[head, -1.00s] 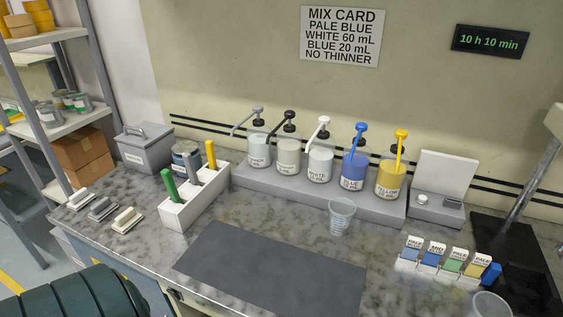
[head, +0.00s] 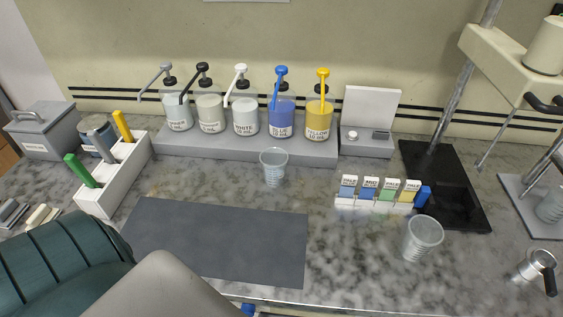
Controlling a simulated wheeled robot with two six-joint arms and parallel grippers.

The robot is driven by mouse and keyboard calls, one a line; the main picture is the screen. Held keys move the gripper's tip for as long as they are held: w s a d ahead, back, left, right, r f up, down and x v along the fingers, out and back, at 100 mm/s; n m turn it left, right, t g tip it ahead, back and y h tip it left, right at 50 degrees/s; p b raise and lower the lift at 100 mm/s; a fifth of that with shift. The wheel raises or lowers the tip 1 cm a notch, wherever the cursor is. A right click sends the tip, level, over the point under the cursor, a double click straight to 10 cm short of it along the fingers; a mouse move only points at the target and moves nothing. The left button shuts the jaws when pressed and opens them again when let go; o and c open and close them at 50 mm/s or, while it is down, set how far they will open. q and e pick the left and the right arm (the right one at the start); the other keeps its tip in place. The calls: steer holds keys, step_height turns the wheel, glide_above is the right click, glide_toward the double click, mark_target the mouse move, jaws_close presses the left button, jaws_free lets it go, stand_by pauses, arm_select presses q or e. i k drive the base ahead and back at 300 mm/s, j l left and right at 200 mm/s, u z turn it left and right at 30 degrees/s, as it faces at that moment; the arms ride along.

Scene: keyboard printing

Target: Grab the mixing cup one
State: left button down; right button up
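A clear ribbed plastic cup (head: 273,168) stands upright on the marbled counter, just in front of the pump bottles. A second clear cup (head: 421,240) stands further right and nearer the front edge. No readable label shows which of them is mixing cup one. My dark green arm link and a grey link fill the lower left corner. Neither gripper's fingers show in the head view. Both cups look empty and nothing touches them.
Several pump bottles stand on a grey shelf (head: 180,142) behind the cup. A dark mat (head: 220,240) lies in front. A white holder (head: 97,203) with coloured handles is left. Colour cards (head: 379,190) and a black stand base (head: 445,185) are right.

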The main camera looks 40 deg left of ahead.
mark_target(273, 161)
steer(key=k+j+u, duration=0.2)
steer(key=u, duration=0.3)
steer(key=k+j+u, duration=0.15)
steer(key=j+u, duration=0.35)
